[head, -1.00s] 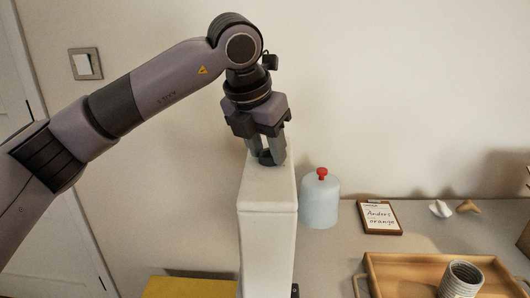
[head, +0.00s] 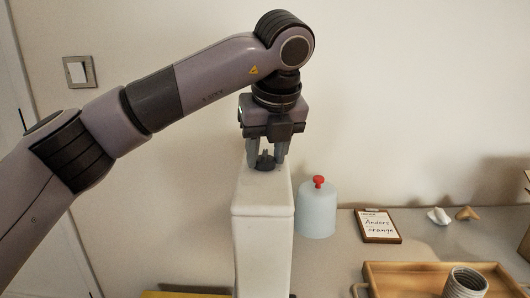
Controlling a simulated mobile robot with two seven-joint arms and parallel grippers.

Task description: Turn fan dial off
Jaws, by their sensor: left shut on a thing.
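The fan dial (head: 265,162) is a small dark knob on top of a tall white box-like body (head: 263,215), in the middle of the head view. My left gripper (head: 267,160) points down from above, its fingers on either side of the dial and shut on it. The fingers hide part of the dial, and I cannot read any mark on it. My right gripper is not in view.
A pale blue jar (head: 317,210) with a red knob stands right of the white body. A framed card (head: 378,226), small shapes (head: 439,216), a wooden tray (head: 420,272) and a ribbed pot (head: 465,283) are farther right. A wall switch (head: 78,72) is at left.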

